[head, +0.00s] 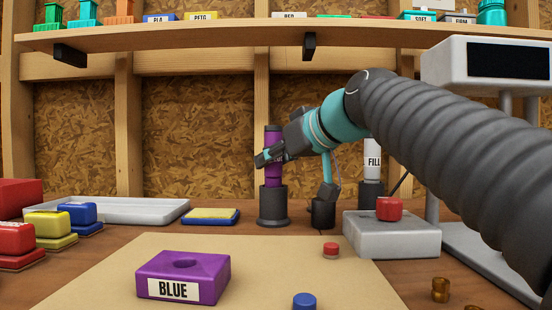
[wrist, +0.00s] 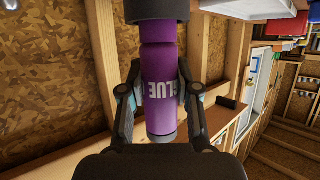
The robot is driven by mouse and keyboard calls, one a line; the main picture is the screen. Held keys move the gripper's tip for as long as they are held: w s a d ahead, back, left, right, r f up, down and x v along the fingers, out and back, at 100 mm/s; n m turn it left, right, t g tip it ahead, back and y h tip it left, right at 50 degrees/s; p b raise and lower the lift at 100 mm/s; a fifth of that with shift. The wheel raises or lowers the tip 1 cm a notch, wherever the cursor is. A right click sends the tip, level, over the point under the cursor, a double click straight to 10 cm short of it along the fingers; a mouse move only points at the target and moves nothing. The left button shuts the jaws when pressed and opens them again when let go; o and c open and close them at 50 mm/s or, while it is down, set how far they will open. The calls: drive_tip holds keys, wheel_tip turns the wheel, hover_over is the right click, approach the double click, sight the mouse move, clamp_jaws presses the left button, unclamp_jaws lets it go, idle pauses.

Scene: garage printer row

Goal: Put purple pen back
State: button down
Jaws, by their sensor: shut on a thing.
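The purple pen (head: 273,165) stands upright with its lower end at the mouth of a dark round holder (head: 272,207). I cannot tell how deep it sits. My gripper (head: 270,155) is shut on the pen's body from the right. In the wrist view the purple pen (wrist: 160,85) is between the two fingers (wrist: 160,112), its "GLUE" lettering upside down. A dark wide cylinder (wrist: 158,8) is at that view's top edge, in line with the pen.
A teal tool (head: 328,193) in a dark holder and a white "FILL" pen (head: 373,163) stand to the right. A grey box with a red button (head: 390,208) is nearer. A purple block labelled "BLUE" (head: 205,265) lies on the mat. A shelf (head: 200,38) runs above.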

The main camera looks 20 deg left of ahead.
drive_tip(key=c, duration=0.7)
unclamp_jaws()
drive_tip(key=shift+c, duration=0.2)
drive_tip(key=v, duration=1.2)
